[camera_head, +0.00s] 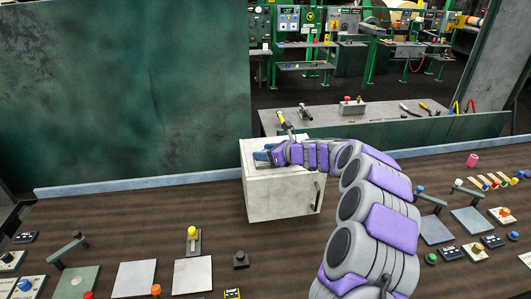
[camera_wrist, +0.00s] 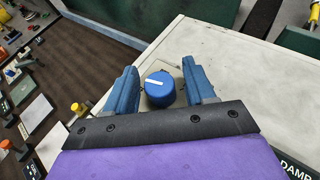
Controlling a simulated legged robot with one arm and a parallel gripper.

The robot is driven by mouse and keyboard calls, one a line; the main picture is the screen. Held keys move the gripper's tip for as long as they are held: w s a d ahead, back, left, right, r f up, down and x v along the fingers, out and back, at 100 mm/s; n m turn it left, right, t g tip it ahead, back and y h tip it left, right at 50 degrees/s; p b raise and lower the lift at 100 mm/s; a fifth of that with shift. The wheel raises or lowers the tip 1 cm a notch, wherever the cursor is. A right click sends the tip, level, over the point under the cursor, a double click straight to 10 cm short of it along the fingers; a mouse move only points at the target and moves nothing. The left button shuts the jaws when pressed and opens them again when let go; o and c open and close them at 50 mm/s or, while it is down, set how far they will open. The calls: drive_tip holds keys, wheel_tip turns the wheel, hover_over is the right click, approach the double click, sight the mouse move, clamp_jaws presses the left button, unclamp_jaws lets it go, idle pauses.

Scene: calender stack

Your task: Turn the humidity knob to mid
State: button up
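A blue round knob (camera_wrist: 160,90) with a white pointer line stands on a small pale plate in the wrist view. The plate lies on the top of a white box (camera_head: 270,200). My gripper (camera_wrist: 160,82) is open, with one blue finger on each side of the knob and a gap visible on both sides. In the head view my gripper (camera_head: 267,154) is over the box top, and the knob is hidden behind it. The white pointer line lies nearly crosswise in the wrist view. Any scale marks around the knob cannot be read.
The box stands on a brown bench (camera_head: 130,210) with a handle on its front. Several levers, buttons and plates lie around it, including a yellow-topped lever (camera_head: 193,233) and a black knob (camera_head: 240,259). A green wall (camera_head: 130,90) rises behind. A grey table (camera_head: 370,121) stands beyond.

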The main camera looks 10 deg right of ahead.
drive_tip(key=c, duration=0.9)
